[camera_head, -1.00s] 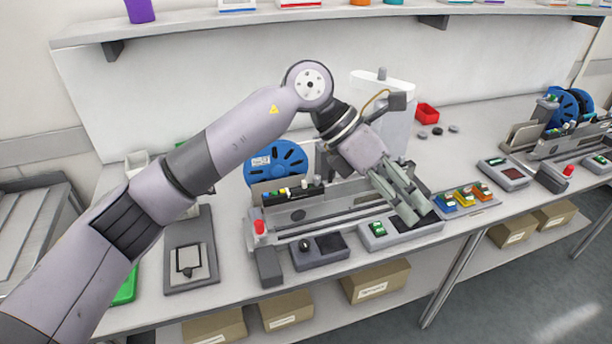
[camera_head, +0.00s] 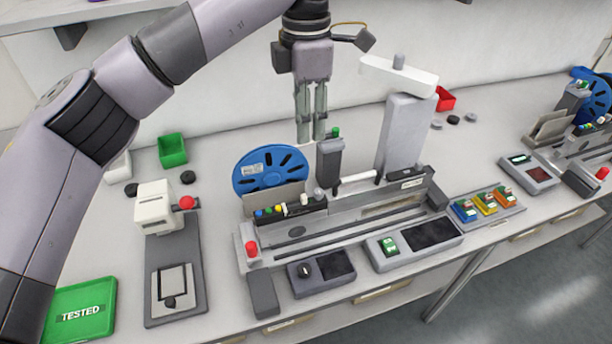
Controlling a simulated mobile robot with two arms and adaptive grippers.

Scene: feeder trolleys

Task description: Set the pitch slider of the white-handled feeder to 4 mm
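The feeder trolley in the middle of the bench carries a long grey feeder (camera_head: 340,232) with a blue reel (camera_head: 270,172) behind its left part. A white bar-like handle (camera_head: 356,180) lies along its top. A black strip with small coloured knobs (camera_head: 290,210) sits at its left; which part is the pitch slider, and its setting, I cannot tell. My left gripper (camera_head: 311,139) points down behind the feeder, above and right of the reel. Its fingers are a narrow gap apart with nothing visible between them. My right gripper is out of view.
A grey post with a green top (camera_head: 330,158) stands just below the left gripper in the picture. A taller grey stand with a white head (camera_head: 404,130) is to its right. Blue, yellow and orange blocks (camera_head: 484,202) lie right of the feeder.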

